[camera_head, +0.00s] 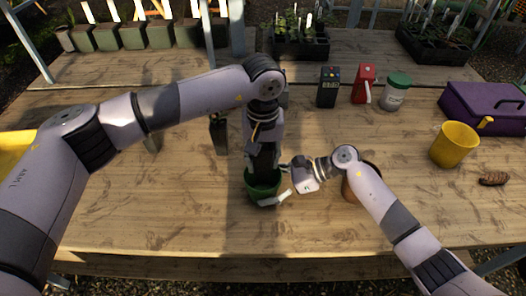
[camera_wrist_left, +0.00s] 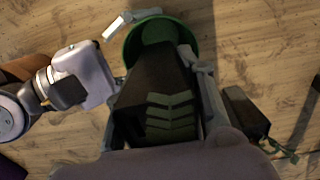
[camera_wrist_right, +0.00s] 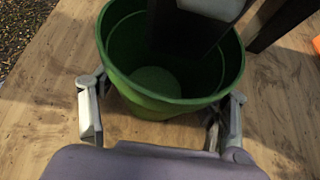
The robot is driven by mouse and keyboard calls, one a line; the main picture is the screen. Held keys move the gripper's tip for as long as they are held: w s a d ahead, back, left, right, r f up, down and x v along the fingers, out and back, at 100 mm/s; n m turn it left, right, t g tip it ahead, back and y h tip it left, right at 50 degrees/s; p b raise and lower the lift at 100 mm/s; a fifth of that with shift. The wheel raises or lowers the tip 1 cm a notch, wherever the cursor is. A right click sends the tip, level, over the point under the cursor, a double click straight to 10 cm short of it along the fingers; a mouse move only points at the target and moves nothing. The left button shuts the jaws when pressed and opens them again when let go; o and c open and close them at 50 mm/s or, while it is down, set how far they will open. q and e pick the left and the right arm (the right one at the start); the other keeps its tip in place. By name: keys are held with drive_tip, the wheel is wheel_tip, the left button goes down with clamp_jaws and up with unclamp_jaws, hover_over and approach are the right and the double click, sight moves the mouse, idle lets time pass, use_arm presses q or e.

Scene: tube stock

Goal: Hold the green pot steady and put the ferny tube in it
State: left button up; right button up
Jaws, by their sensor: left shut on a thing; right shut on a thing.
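The green pot (camera_head: 251,190) stands on the near part of the table. My right gripper (camera_head: 281,184) comes from the right and is shut on the pot, with a finger on each side of it in the right wrist view (camera_wrist_right: 160,108). My left gripper (camera_wrist_left: 158,85) is shut on a dark tube (camera_wrist_left: 150,95) with green chevron-shaped leaves or marks, which I take as the ferny tube. In the head view the tube (camera_head: 265,158) is above the pot, and in the right wrist view its lower end reaches inside the rim. Whether it touches the bottom is hidden.
Another dark tube (camera_head: 218,134) with a small plant stands left of my left gripper. A brown pot (camera_head: 348,192) is partly behind my right arm. A yellow pot (camera_head: 453,146), purple box (camera_head: 484,108), and dark and red boxes (camera_head: 364,84) are farther right.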

sight(263, 145)
use_arm(q)
drive_tip(key=shift+f, duration=4.45)
drive_tip(key=o, duration=1.4)
drive_tip(key=shift+c, duration=0.2)
drive_tip(key=shift+r, duration=0.1)
wheel_tip(263, 145, up, 13)
drive_tip(key=shift+w+r, duration=0.1)
use_arm(e)
drive_tip(key=shift+c, duration=0.5)
drive_tip(key=shift+a, duration=0.1)
use_arm(q)
drive_tip(key=s+a, duration=0.4)
drive_tip(key=a, duration=0.4)
drive_tip(key=s+a+r, duration=0.1)
drive_tip(key=s+a, duration=0.2)
drive_tip(key=a, duration=0.5)
drive_tip(key=shift+s+a+r, duration=0.15)
drive_tip(key=shift+s+r, duration=0.1)
drive_tip(key=shift+s, duration=0.15)
